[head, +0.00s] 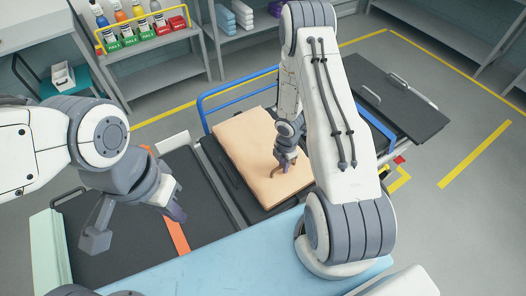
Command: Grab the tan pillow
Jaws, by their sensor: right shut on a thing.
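The tan pillow (245,145) lies flat on a dark cart with a blue rail, in the middle of the head view. My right gripper (281,172) points down onto the pillow's right part and is shut on it. My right arm covers part of the pillow's right side. My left gripper (136,226) is open and empty, above a dark surface to the left of the pillow.
A blue mat (215,268) lies in front of the cart. An orange strap (176,232) crosses the dark surface at left. The blue rail (235,88) stands behind the pillow. A shelf with bottles and boxes (145,38) is at the back left. A black panel (405,108) extends at right.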

